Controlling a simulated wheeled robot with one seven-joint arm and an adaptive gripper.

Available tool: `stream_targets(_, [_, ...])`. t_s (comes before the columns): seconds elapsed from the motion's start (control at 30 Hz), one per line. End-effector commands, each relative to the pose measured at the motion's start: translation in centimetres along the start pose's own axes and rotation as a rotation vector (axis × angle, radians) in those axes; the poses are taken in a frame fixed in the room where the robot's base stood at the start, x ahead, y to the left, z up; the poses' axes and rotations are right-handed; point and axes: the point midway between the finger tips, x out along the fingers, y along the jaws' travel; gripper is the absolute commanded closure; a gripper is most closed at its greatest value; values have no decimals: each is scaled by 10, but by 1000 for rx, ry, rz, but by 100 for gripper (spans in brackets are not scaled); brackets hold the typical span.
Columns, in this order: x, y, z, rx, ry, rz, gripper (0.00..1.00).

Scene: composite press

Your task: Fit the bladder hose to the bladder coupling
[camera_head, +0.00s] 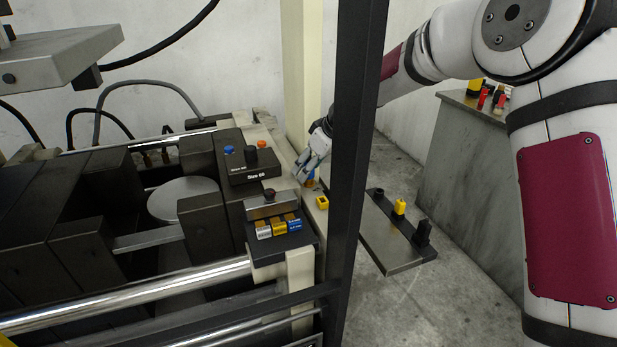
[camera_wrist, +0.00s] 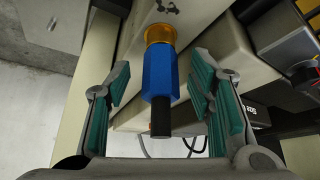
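In the wrist view, a blue fitting (camera_wrist: 160,75) with a black end, which looks like the hose end, stands between the fingers of my gripper (camera_wrist: 162,80). Its far end meets an orange-gold ring (camera_wrist: 160,34) on the cream frame, which looks like the coupling. The two look in line and touching; I cannot tell how deep the fit is. The teal-padded fingers are open, with a gap on each side of the fitting. In the head view my gripper (camera_head: 312,160) is beside the press frame, partly behind a dark post. The orange ring (camera_head: 310,183) shows just below it.
The dark post (camera_head: 352,150) stands close to my arm. A yellow block (camera_head: 321,202) sits on the frame below my gripper. A control box (camera_head: 250,175) and a rack of coloured blocks (camera_head: 278,226) are to the left. A low bench with plugs (camera_head: 385,245) is at right.

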Motion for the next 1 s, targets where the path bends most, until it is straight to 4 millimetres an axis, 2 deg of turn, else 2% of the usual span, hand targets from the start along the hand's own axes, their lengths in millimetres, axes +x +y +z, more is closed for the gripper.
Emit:
stream_targets(0.27, [-7,0,0,0,1,0,51])
stream_targets(0.37, [-21,1,-1,0,3,2,51])
stream_targets(0.7, [-89,0,0,-1,2,2,51])
stream_targets(0.8, [-103,1,0,0,1,2,51])
stream_targets(1.0, [-120,-1,1,2,-2,2,51])
